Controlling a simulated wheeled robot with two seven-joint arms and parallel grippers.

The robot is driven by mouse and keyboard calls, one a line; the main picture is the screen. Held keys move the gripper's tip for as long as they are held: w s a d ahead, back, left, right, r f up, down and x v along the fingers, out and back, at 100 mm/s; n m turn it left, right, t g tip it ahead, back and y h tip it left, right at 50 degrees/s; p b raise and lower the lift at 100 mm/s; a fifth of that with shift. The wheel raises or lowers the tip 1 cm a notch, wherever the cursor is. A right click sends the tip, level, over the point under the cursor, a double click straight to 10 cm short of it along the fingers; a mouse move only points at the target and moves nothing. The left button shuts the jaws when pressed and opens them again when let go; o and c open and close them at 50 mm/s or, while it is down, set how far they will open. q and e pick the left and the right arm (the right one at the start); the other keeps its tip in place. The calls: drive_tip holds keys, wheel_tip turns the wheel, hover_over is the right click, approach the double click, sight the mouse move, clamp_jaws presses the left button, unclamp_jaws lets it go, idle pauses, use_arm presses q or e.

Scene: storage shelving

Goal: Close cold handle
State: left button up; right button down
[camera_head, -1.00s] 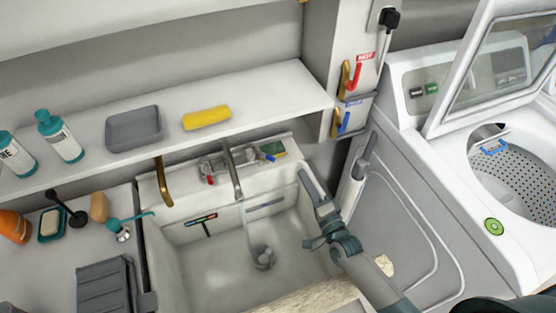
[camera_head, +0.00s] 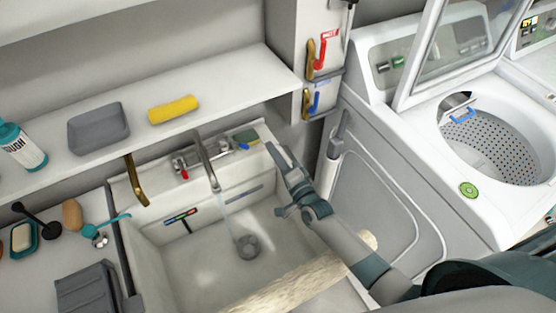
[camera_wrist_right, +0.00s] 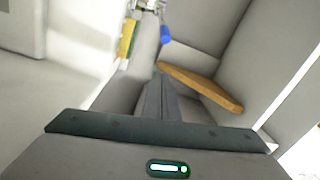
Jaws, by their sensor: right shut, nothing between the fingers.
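A blue-handled valve (camera_head: 315,104) is on the wall panel below a red-handled valve marked HOT (camera_head: 323,54). At the back of the sink, the faucet (camera_head: 206,163) has a small blue knob (camera_head: 244,146) on its right and a red one (camera_head: 185,174) on its left. My right gripper (camera_head: 272,149) is shut and empty over the sink's back right corner, close to the blue knob. In the right wrist view, its closed fingers (camera_wrist_right: 160,96) point toward the blue knob (camera_wrist_right: 166,34), with a visible gap. My left gripper is out of view.
The sink (camera_head: 190,270) is below my arm, and a thin stream seems to fall from the faucet. A shelf (camera_head: 225,90) overhangs the sink's back. An open washing machine (camera_head: 400,140) stands at right.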

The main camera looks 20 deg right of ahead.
drive_tip(key=shift+w+a+f+b, duration=0.1)
drive_tip(key=shift+w+a, duration=0.35)
drive_tip(key=shift+a, duration=0.3)
drive_tip(key=shift+w+a+f+b, duration=0.1)
drive_tip(key=shift+w+a, duration=0.35)
drive_tip(key=shift+a, duration=0.25)
drive_tip(key=shift+w+a+f+b, duration=0.1)
drive_tip(key=shift+w+a, duration=0.35)
drive_tip(key=shift+a, duration=0.3)
drive_tip(key=shift+s+a, duration=0.15)
